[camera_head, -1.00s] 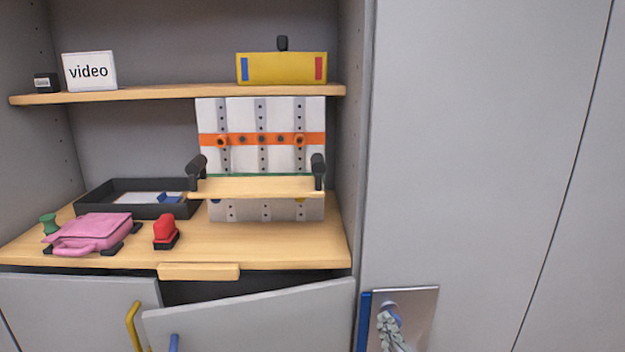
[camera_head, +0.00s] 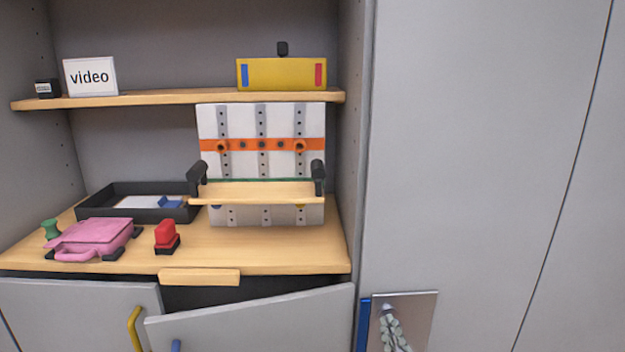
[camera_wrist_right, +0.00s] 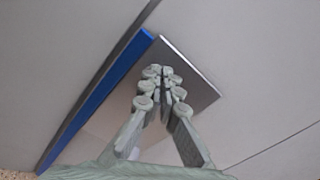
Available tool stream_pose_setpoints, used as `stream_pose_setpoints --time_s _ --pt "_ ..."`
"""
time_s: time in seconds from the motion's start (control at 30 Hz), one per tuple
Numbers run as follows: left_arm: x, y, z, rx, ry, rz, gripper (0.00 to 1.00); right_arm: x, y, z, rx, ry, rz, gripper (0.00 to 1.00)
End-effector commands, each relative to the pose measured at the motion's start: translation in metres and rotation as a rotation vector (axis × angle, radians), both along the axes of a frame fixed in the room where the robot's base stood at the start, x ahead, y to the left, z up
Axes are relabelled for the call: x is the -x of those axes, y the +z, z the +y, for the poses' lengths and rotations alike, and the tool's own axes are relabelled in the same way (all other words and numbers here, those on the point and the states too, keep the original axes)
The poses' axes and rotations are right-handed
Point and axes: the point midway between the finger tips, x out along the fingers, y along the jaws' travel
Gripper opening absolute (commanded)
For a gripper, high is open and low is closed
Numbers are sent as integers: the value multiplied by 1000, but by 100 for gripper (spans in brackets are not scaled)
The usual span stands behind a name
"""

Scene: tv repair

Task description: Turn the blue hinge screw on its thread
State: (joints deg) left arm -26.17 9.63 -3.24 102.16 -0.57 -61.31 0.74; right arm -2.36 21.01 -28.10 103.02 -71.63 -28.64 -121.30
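My right gripper (camera_head: 386,309) is at the bottom right of the head view, in front of a metal plate (camera_head: 418,308) with a blue edge strip (camera_head: 363,325). In the right wrist view the gripper's fingertips (camera_wrist_right: 160,72) are drawn together and overlap the plate (camera_wrist_right: 195,80). The blue strip (camera_wrist_right: 100,98) runs beside the plate. I cannot make out the blue hinge screw. It may be hidden behind the fingers, and I cannot tell whether anything is between them. My left gripper is in neither view.
A cabinet door (camera_head: 265,325) with a blue handle stands slightly open at the lower middle. The wooden worktop (camera_head: 215,245) holds a pink case (camera_head: 90,236), a red and black item (camera_head: 166,235) and a black tray (camera_head: 95,209). A tall grey panel (camera_head: 470,150) fills the right side.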

Motion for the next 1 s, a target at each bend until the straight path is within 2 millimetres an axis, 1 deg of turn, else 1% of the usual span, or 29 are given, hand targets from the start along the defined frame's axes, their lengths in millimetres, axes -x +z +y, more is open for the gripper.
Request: stream_pose_setpoints --time_s 0.03,0.2,0.5,0.6,0.67,1.0 --pt "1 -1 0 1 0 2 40 0 -3 -4 3 -7 5 0" --pt "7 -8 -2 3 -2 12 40 0 -3 -4 2 -7 5 0" --pt "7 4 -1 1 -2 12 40 0 7 0 0 -4 3 0" --pt "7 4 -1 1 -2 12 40 2 7 1 0 -3 3 0" --pt "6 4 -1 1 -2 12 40 6 6 1 1 -3 3 0" --pt "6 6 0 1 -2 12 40 47 7 0 1 -1 2 0"
